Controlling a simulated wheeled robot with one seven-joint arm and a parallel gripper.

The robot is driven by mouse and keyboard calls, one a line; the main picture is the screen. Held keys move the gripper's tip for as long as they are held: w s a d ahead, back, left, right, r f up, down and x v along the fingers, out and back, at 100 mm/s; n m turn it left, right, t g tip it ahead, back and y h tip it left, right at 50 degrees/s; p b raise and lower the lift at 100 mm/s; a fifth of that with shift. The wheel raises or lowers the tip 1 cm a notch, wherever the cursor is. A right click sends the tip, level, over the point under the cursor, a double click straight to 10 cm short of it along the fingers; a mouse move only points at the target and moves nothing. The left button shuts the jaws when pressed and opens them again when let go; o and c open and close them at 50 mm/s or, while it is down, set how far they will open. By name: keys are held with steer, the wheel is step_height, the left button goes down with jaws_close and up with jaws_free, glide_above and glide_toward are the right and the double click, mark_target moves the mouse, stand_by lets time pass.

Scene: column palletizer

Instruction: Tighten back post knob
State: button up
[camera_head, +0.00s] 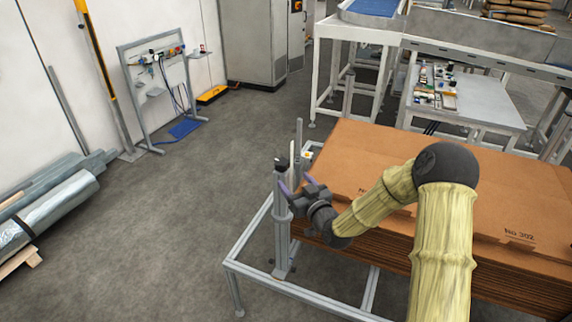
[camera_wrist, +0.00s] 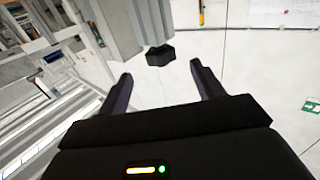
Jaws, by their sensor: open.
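My gripper (camera_wrist: 160,68) is open and empty. Its two dark fingers point toward the knob, which appears between and just beyond the fingertips. I see no contact. In the head view my gripper (camera_head: 295,183) is beside the upper part of a grey post (camera_head: 282,235) at the near left corner of the stack frame. I cannot tell from these views whether the knob is tight or loose.
A stack of brown cardboard sheets (camera_head: 350,155) lies on a metal frame (camera_head: 258,236) under and right of my arm. A second thin post (camera_head: 298,140) stands just behind. The grey floor (camera_head: 140,240) to the left is free, with wrapped rolls (camera_head: 60,200) by the wall.

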mark_target(284, 170)
steer(key=p+x, duration=0.1)
steer(key=x, duration=0.2)
steer(key=p+x, duration=0.1)
steer(key=x, duration=0.3)
steer(key=shift+a+r, duration=0.1)
steer(key=shift+a, duration=0.25)
steer(key=shift+w+a, duration=0.2)
steer(key=shift+w, duration=0.5)
steer(key=shift+c, duration=0.5)
